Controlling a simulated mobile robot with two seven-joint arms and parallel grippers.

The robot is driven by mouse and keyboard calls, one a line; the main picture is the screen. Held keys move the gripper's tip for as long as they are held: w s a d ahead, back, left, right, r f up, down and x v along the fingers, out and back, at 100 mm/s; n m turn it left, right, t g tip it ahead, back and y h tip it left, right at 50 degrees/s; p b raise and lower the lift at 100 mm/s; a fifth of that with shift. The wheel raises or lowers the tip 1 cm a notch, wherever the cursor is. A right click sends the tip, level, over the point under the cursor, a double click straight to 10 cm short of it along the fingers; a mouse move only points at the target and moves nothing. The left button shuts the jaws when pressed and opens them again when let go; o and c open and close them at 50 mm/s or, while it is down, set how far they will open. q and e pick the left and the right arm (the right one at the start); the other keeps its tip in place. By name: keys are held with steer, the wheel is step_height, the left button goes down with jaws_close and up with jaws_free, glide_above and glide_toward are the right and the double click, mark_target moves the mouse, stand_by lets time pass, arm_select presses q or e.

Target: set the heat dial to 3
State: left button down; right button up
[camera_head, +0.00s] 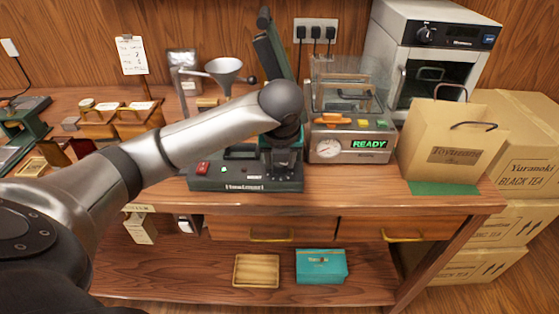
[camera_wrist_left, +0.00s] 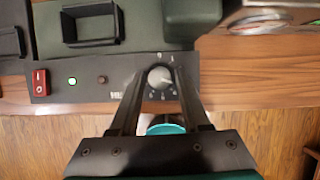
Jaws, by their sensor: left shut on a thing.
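The heat dial (camera_wrist_left: 160,77) is a round pale knob on the dark front panel of the press, in the left wrist view. Small marks ring it and part of a label shows to its left; I cannot read its setting. My left gripper (camera_wrist_left: 161,80) is shut on the dial, one dark finger on each side. In the head view my left gripper (camera_head: 283,168) is at the right part of the press's base (camera_head: 225,184) and hides the dial. My right gripper is not in view.
On the same panel are a red switch (camera_wrist_left: 39,82) and a lit green lamp (camera_wrist_left: 72,81). Right of the press stands a machine with a gauge (camera_head: 328,148) and a green READY display (camera_head: 369,144). A paper bag (camera_head: 450,150) stands further right.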

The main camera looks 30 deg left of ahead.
arm_select(q)
steer(key=shift+n, duration=0.5)
steer(key=shift+c, duration=1.9)
jaws_free()
steer(key=p+v, duration=0.5)
steer(key=v, duration=1)
steer(key=shift+w+d, duration=0.15)
steer(key=shift+d, duration=0.1)
